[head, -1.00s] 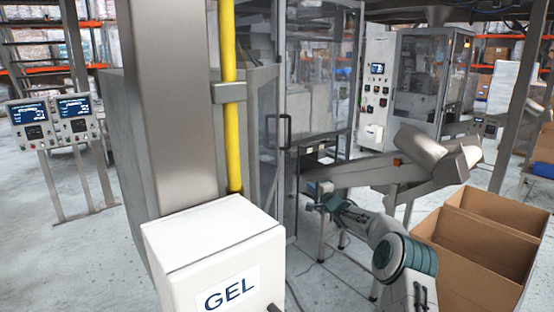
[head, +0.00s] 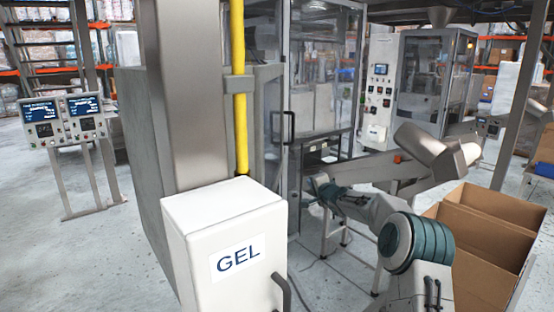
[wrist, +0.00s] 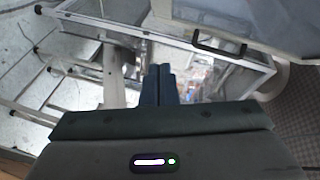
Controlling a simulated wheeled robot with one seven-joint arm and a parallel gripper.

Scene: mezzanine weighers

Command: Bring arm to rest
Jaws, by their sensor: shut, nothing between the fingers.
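My arm (head: 412,245) shows in the head view at the lower right, bent and reaching toward the machine frame and the sloping metal chute. Its far end is partly lost against the machine, so the fingers cannot be made out there. In the wrist view my gripper (wrist: 158,72) has its two dark blue fingers side by side and shut, with nothing between them. Beyond the fingers are a glazed machine panel and pale metal parts.
A white box marked GEL (head: 238,250) stands close in front, beside a yellow pipe (head: 238,100). Open cardboard boxes (head: 490,235) stand right of my arm. The metal chute (head: 365,168) lies behind it. Twin control screens (head: 65,118) stand left, with open floor (head: 90,240) before them.

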